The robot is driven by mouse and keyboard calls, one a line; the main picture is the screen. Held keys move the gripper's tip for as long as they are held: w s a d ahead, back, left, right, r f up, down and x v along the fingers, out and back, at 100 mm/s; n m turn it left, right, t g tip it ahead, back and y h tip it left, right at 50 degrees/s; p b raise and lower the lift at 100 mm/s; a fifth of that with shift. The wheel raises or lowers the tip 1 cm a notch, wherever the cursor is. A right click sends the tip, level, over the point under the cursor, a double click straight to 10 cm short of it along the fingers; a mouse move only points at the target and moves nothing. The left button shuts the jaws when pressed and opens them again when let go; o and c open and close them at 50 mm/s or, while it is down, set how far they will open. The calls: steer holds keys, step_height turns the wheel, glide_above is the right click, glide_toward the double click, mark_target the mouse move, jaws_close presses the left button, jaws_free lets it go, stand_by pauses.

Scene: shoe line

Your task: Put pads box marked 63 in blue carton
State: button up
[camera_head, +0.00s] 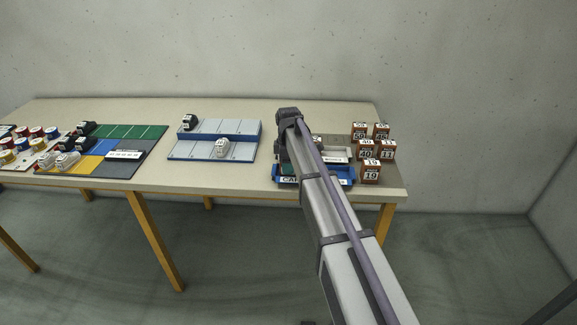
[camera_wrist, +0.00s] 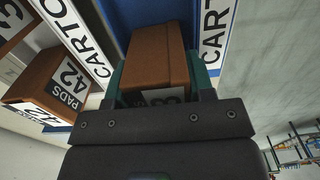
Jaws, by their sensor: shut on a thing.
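My gripper (camera_wrist: 158,92) is shut on a brown pads box (camera_wrist: 155,58), its two green fingers on either side of it. The box's black-and-white label is partly hidden by the gripper; its last digit looks like 3. The blue carton (camera_head: 347,182) stands at the right end of the table, partly behind my arm. In the wrist view the carton's blue inside (camera_wrist: 150,10) and white CARTON labels show around and beyond the held box. I cannot tell how deep the box is. In the head view my arm hides the gripper tips and the held box.
Several brown numbered boxes (camera_head: 371,171) stand right of the carton. In the wrist view a box marked 42 (camera_wrist: 58,88) is close on the left. A grey-blue stepped rack (camera_head: 190,151) with shoes, a coloured mat (camera_head: 130,132) and several tins lie further left. Bare tabletop separates rack and carton.

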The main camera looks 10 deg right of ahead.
steer(key=o, duration=0.9)
steer(key=shift+o, duration=0.2)
step_height(320, 180, up, 12)
steer(key=p, duration=1.2)
steer(key=shift+r+p, duration=0.25)
steer(key=shift+p, duration=0.1)
steer(key=s+m, duration=1.5)
steer(key=s, duration=1.7)
steer(key=shift+s+f, duration=0.15)
steer(key=shift+s, duration=0.2)
